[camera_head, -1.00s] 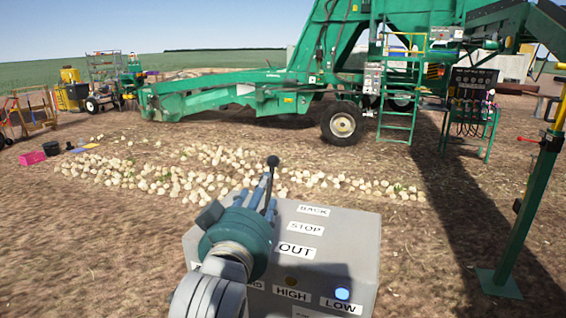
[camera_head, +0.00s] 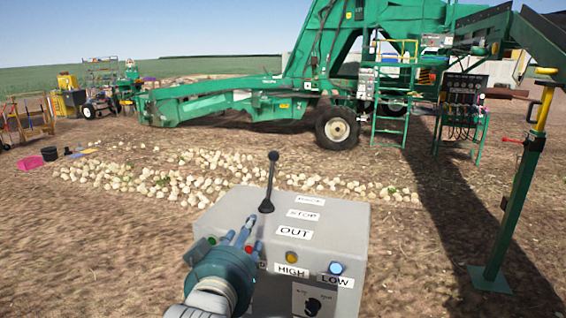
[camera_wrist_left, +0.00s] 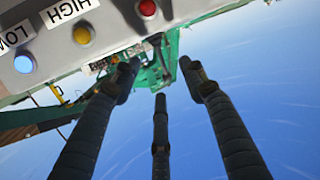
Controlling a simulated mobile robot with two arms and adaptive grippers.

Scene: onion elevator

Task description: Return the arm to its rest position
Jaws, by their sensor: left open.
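My left gripper (camera_head: 239,235) is in front of the left part of a grey control box (camera_head: 345,230), near its front edge. In the left wrist view the fingers of my left gripper (camera_wrist_left: 160,90) are spread apart with nothing between them. The black lever (camera_head: 270,185) stands upright on top of the box, beyond the fingers and apart from them. The box's front face shows a red button (camera_wrist_left: 147,8), a yellow button (camera_head: 292,257) and a blue button (camera_head: 336,268). A black knob (camera_head: 312,306) sits below them. My right gripper is not in view.
A green post (camera_head: 512,205) with a red handle stands at the right. Onions (camera_head: 180,180) lie in rows on the soil behind the box. A large green elevator machine (camera_head: 230,95) stands farther back.

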